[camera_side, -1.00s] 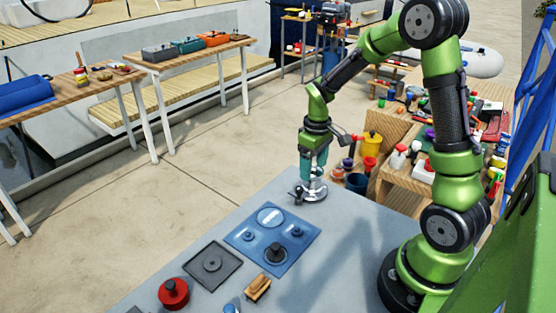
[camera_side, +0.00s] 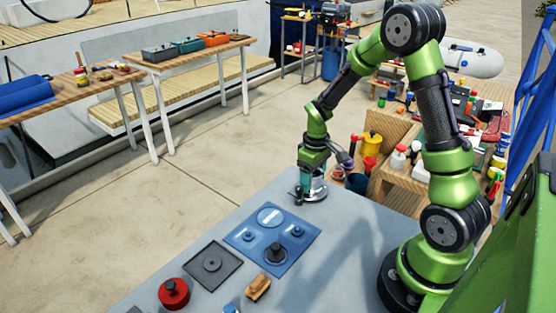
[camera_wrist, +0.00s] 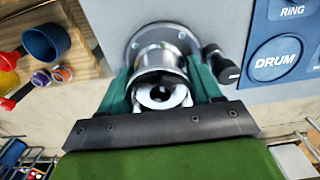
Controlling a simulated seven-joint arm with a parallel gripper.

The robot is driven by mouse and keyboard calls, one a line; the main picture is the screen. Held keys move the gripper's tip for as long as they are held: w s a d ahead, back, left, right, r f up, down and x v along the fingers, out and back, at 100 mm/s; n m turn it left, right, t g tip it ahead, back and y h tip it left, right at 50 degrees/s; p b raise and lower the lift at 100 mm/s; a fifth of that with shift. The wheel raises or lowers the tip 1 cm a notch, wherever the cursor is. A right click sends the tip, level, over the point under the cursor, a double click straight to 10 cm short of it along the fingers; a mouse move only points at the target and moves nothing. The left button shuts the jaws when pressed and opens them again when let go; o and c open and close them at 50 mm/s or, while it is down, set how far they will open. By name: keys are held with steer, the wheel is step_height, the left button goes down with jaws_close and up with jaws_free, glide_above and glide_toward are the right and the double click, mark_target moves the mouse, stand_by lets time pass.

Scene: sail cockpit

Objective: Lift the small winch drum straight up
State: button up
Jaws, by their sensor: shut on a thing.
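The small winch drum (camera_wrist: 160,62) is shiny silver metal and stands upright on a round silver base (camera_wrist: 133,45) in the wrist view. A dark-knobbed handle (camera_wrist: 226,70) sticks out on its right. My gripper (camera_wrist: 163,85) has its teal fingers shut on the drum, one on each side. In the side view my gripper (camera_side: 311,187) points down at the far edge of the grey table, mostly hiding the drum. The base (camera_side: 318,197) shows beneath the fingers there, and I see no clear gap under it.
A blue mat (camera_side: 243,236) with a "DRUM" circle lies nearby, a dark knobbed piece (camera_side: 277,253) on it. A grey square plate (camera_side: 225,278), red pot (camera_side: 173,293) and wooden block (camera_side: 258,287) sit nearer. Cluttered shelves (camera_side: 395,183) stand right of the drum.

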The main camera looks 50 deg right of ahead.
steer(key=shift+r, duration=0.15)
step_height(320, 180, up, 10)
steer(key=shift+f, duration=0.1)
stand_by(0.3)
steer(key=shift+r, duration=2.8)
